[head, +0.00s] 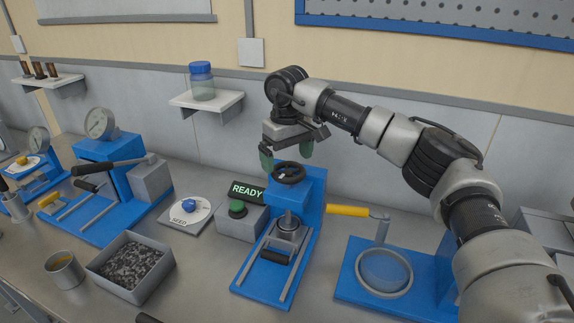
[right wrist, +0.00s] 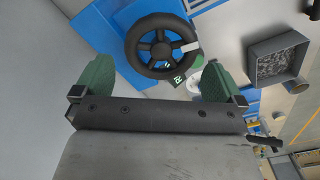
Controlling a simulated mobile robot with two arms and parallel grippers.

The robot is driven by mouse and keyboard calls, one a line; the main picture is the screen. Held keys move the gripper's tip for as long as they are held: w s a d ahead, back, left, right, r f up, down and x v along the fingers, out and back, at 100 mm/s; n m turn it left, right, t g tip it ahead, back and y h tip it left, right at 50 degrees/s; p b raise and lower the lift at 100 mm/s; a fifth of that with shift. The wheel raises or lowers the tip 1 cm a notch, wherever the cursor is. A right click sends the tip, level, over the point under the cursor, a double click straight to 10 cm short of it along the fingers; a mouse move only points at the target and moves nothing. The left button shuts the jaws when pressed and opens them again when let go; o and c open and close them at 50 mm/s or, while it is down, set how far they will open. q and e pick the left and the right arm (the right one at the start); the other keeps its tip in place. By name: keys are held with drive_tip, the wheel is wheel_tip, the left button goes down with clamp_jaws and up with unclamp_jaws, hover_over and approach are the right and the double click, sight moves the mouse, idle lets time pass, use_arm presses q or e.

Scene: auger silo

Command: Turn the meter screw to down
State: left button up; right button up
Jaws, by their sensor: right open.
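A black spoked handwheel (head: 289,173) sits on top of the blue press-like machine (head: 311,190) in the middle of the head view. It also shows in the right wrist view (right wrist: 161,20), with a white tab at its right rim. A blue knob (head: 188,205) stands on a white dial plate marked "SEED" (head: 183,219). I cannot tell for sure which of these is the meter screw. My right gripper (head: 286,154) is open and empty just above the handwheel. In the right wrist view its green fingers (right wrist: 158,72) stand apart, either side of the wheel's near edge.
A green button box (head: 240,224) with a "READY" sign stands left of the machine. A tray of dark granules (head: 101,267) and a metal cup (head: 64,270) stand at front left. A yellow-handled fixture (head: 347,211) is to the right. A shelf holds a blue-lidded jar (head: 202,84).

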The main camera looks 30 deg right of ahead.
sight(287, 168)
wheel_tip(287, 168, up, 9)
drive_tip(key=shift+f+b, duration=0.2)
drive_tip(key=shift+b, duration=0.25)
drive_tip(key=shift+f, duration=0.15)
